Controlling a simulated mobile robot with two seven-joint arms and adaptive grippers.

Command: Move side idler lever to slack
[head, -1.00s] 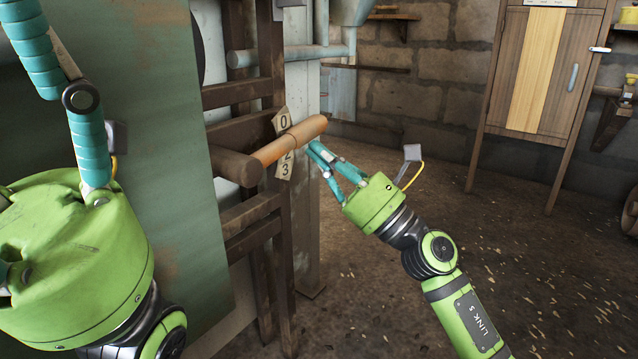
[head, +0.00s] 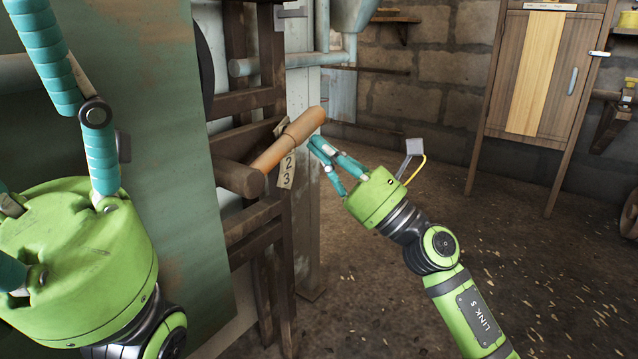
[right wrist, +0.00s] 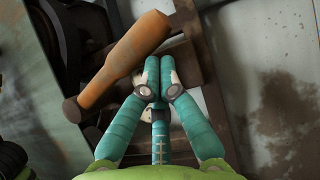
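The side idler lever's orange wooden handle (head: 290,140) slants up to the right from a dark brown round boss (head: 240,180). A number plate (head: 287,170) behind it shows 2 and 3; the handle hides its upper part. My right gripper (head: 318,147) has its teal fingers drawn together, just right of and below the handle's free end. In the right wrist view, the closed fingers (right wrist: 160,75) lie beside the handle (right wrist: 125,60), not around it; contact is unclear. My left gripper (head: 70,100) is at the left, with fingers spread and some cut off by the frame.
A green panel (head: 165,130) stands between my left gripper and the lever. A dark wooden frame (head: 255,215) is behind the lever. A wooden cabinet (head: 540,80) stands at the back right. The floor (head: 440,170) right of the lever is open.

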